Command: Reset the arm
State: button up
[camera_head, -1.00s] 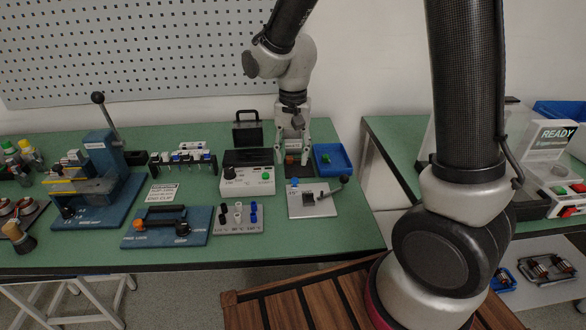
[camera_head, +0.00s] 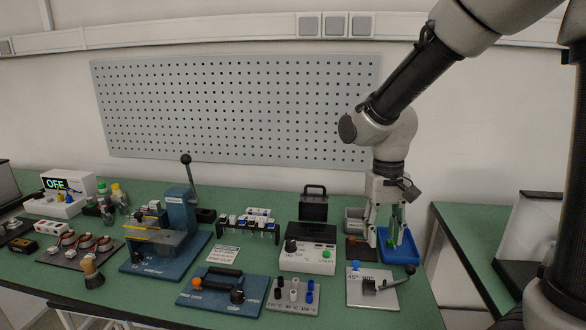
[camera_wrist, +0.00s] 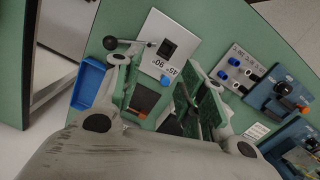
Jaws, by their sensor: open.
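My gripper (camera_head: 385,240) hangs from my arm, fingers down, over the right end of the green bench, between a small brown-topped block (camera_head: 357,251) and a blue tray (camera_head: 405,257). Its two fingers stand apart with nothing between them. In the wrist view my open gripper (camera_wrist: 156,96) shows its green-padded fingers on both sides of the picture. The brown-topped block (camera_wrist: 144,99) and a plate marked 45° and 90° (camera_wrist: 165,42) show below and beyond them. I cannot tell the exact height of the fingertips above the bench.
A white box with a green START button (camera_head: 308,258) stands left of my gripper. The lever plate (camera_head: 365,288) is in front. A blue press (camera_head: 183,213) with a raised lever stands further left. A pegboard (camera_head: 230,100) hangs behind. A second bench (camera_head: 470,235) is at right.

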jog(key=s+d+r+t, duration=0.5)
jog(key=s+d+r, duration=0.7)
jog(key=s+d, duration=0.2)
jog(key=shift+m, duration=0.3)
dwell(2.0)
